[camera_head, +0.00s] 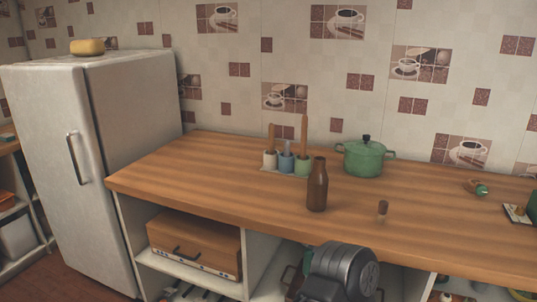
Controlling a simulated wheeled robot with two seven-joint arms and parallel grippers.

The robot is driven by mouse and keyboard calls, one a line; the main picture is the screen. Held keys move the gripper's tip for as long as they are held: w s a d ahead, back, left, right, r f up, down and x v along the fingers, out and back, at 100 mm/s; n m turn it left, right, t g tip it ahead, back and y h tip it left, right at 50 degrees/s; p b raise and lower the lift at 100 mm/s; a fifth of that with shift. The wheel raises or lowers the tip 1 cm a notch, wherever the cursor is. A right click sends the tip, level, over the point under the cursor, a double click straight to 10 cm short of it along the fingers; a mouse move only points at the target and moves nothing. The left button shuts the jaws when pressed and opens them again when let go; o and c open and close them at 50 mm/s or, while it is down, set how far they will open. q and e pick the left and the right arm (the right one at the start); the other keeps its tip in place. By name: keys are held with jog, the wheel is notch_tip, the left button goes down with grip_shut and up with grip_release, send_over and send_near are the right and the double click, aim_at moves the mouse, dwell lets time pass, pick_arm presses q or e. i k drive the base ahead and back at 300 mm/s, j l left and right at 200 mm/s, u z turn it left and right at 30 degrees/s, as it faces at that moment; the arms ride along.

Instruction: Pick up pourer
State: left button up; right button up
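I cannot tell for sure which thing is the pourer. A small brown piece (383,208), like a stopper, stands on the wooden counter (225,165) to the right of a brown bottle (317,185). The bottle stands upright near the middle of the counter. A small round brown and green item (478,188) lies farther right; its details are too small to tell. A dark grey rounded part of my own arm shows at the bottom, in front of the counter. Neither gripper's fingers are visible.
A green lidded pot (363,160) and a holder with three cups (286,162) stand at the back. A small tray (517,213) sits at the right edge. A white fridge (90,150) stands at the left. The counter's front left is clear.

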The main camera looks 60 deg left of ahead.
aim_at(286, 143)
jog(key=u, duration=1.8)
jog(key=i+l, duration=0.3)
jog(key=i, duration=0.15)
